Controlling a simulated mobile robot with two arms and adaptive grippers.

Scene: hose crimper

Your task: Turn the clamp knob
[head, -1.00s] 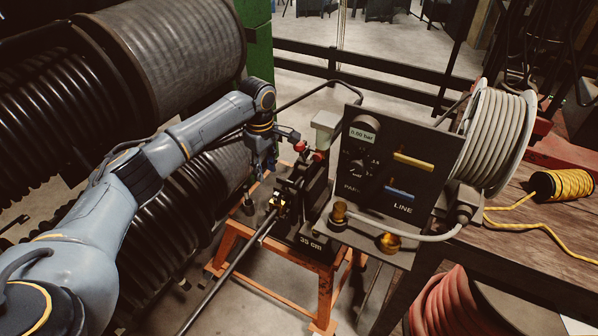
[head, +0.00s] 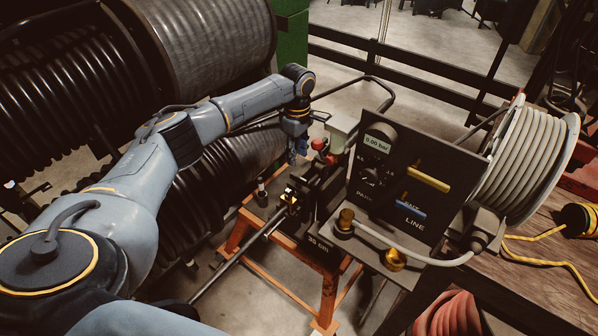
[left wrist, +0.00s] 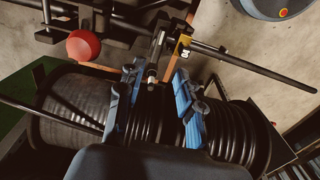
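The crimper (head: 317,190) is a dark machine on an orange stand, with red ball knobs (head: 319,144) at its top. One red ball knob also shows at upper left in the left wrist view (left wrist: 83,45). My left gripper (head: 297,158) points down just left of the red knobs. In the left wrist view its blue fingers (left wrist: 158,100) are apart, with nothing held between them. A dark screw-like shaft (left wrist: 153,72) shows beyond the gap between the fingertips; I cannot tell whether it belongs to the clamp knob. My right gripper is in neither view.
A black control panel (head: 385,185) with a pressure display and yellow and blue levers stands right of the crimper. A long rod (head: 238,262) sticks out toward the front. Large black hose reels (head: 205,45) fill the left. A grey hose reel (head: 525,160) stands on the wooden bench.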

